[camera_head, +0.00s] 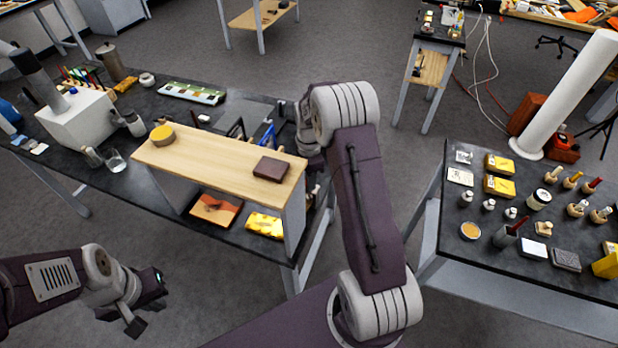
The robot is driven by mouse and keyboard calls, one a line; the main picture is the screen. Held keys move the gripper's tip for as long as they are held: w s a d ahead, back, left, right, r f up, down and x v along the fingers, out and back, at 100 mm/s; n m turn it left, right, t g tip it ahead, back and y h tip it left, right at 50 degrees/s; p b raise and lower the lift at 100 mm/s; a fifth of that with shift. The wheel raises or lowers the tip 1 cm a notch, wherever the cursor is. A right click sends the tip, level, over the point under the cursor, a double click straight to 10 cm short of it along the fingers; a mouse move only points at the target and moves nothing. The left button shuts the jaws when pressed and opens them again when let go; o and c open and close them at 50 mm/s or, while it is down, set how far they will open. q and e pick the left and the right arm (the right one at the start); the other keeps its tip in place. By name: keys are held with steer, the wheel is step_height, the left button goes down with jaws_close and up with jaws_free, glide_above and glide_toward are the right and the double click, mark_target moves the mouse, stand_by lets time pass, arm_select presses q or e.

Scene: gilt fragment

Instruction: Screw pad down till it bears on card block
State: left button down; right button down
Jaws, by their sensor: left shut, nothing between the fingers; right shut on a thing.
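My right arm rises from the bottom middle and bends over the right end of the wooden shelf. Its wrist is beside a small dark frame (236,128) and a blue piece (268,136) on the dark bench behind the shelf. My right fingers are hidden by the arm and shelf, so what they touch does not show. I cannot make out the pad or the card block. My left gripper (146,302) is shut and empty, low at the left in front of the bench, away from everything.
The wooden shelf (205,158) carries a round yellow-topped tin (162,135) and a dark brown block (271,169). Below it lie an orange-brown piece (215,208) and a yellow packet (264,225). A crowded second table (470,265) stands right. Grey floor separates the tables.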

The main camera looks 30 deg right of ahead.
steer(key=m+p, duration=0.1)
steer(key=m, duration=0.3)
steer(key=shift+r, duration=0.1)
steer(key=m, duration=0.4)
steer(key=shift+m+p, duration=0.3)
steer(key=shift+p, duration=0.1)
steer(key=m, duration=0.4)
steer(key=shift+p, duration=0.3)
steer(key=shift+m, duration=2.1)
steer(key=c, duration=1.1)
jaws_free()
